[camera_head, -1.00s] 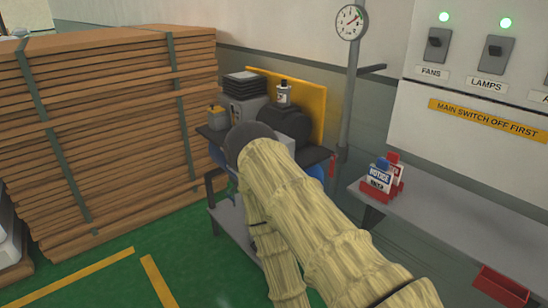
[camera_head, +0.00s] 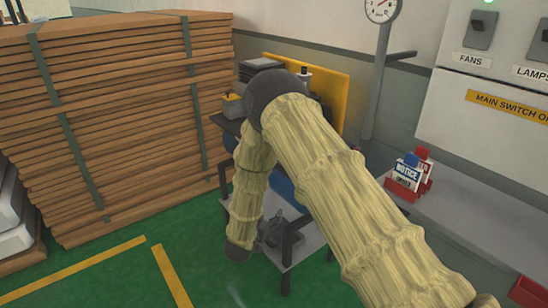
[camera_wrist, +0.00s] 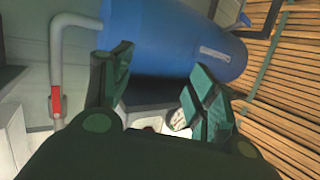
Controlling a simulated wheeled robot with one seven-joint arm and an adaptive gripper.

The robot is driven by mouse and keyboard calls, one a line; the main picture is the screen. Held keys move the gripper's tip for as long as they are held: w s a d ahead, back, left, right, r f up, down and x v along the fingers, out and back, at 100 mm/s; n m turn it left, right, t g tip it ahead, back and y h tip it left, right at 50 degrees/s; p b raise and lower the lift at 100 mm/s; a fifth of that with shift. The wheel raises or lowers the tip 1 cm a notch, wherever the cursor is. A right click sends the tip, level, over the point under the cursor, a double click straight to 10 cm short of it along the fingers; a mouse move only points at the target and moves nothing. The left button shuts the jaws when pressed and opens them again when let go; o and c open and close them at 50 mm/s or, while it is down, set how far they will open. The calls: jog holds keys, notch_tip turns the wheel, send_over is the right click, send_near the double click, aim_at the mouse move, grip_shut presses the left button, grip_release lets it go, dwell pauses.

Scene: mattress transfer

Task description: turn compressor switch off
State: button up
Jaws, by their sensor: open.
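The compressor's blue tank (camera_wrist: 175,38) lies across the top of the wrist view. In the head view a little of the blue tank (camera_head: 282,184) shows behind my arm. A grey pipe with a red handle (camera_wrist: 57,100) stands left of the tank in the wrist view. I cannot tell whether this is the compressor's switch. My gripper (camera_wrist: 158,85) is open, its fingers apart with nothing held between them, below the tank in the picture. In the head view my gripper (camera_head: 274,234) is low by the cart's lower shelf (camera_head: 298,240). My arm hides much of the compressor.
A strapped stack of brown boards (camera_head: 120,130) stands close on the left. Wall switches include FANS (camera_head: 482,28). Green floor (camera_head: 110,275) is clear in front.

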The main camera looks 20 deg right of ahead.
jog(key=w+a+r+m+g+h, duration=0.15)
jog(key=w+r+m+h, duration=0.3)
jog(key=r, duration=0.45)
jog(key=w+a+r+m+g+h, duration=0.1)
jog(key=w+r+m+g+h, duration=0.3)
jog(key=r, duration=0.5)
jog(key=shift+m+t+y, duration=0.25)
jog(key=shift+t+y, duration=0.5)
jog(key=x, duration=0.9)
jog(key=shift+s+d+p, duration=0.1)
jog(key=shift+s+p, duration=0.25)
jog(key=shift+p, duration=0.05)
jog(key=shift+c, duration=0.3)
jog(key=c, duration=1)
